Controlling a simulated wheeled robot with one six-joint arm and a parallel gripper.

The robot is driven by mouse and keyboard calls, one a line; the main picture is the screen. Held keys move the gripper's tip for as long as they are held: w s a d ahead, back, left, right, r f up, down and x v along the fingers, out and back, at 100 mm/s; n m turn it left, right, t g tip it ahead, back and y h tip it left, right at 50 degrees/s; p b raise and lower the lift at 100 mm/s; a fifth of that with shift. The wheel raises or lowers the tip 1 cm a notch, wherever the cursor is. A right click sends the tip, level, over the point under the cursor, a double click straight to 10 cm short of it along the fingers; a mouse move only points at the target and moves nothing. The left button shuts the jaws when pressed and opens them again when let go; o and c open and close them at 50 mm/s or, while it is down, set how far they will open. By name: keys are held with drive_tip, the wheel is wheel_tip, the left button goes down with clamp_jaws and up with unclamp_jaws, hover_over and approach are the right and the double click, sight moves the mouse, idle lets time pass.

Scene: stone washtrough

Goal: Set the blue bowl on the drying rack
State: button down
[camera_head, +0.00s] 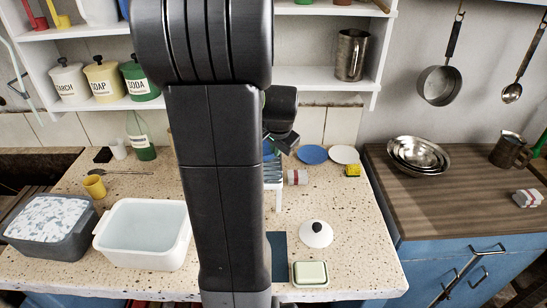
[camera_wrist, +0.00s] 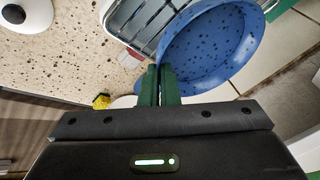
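The blue bowl (camera_wrist: 208,48), speckled with dark spots, fills the upper middle of the wrist view. My gripper (camera_wrist: 159,72) has its two green fingers close together at the bowl's near rim, shut on it. The white wire drying rack (camera_wrist: 137,22) lies just left of the bowl and partly behind it; I cannot tell whether they touch. In the head view my arm hides most of the rack (camera_head: 273,183), and only a blue sliver of the bowl (camera_head: 269,149) shows above it. My gripper (camera_head: 285,145) is partly hidden there.
A blue plate (camera_head: 313,154), a white plate (camera_head: 343,154) and a yellow sponge (camera_head: 353,170) lie right of the rack. A knobbed white lid (camera_head: 316,236) and a soap dish (camera_head: 310,274) are nearer. A white basin (camera_head: 145,235) stands left. Shelves hang above.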

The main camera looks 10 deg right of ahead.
drive_tip(key=shift+f, duration=1.75)
drive_tip(key=shift+f, duration=0.1)
drive_tip(key=c, duration=2.1)
unclamp_jaws()
drive_tip(key=shift+f, duration=0.1)
drive_tip(key=o, duration=0.4)
drive_tip(key=shift+s+r, duration=0.15)
drive_tip(key=shift+r, duration=0.55)
drive_tip(key=v, duration=1.1)
drive_tip(key=shift+s, duration=0.1)
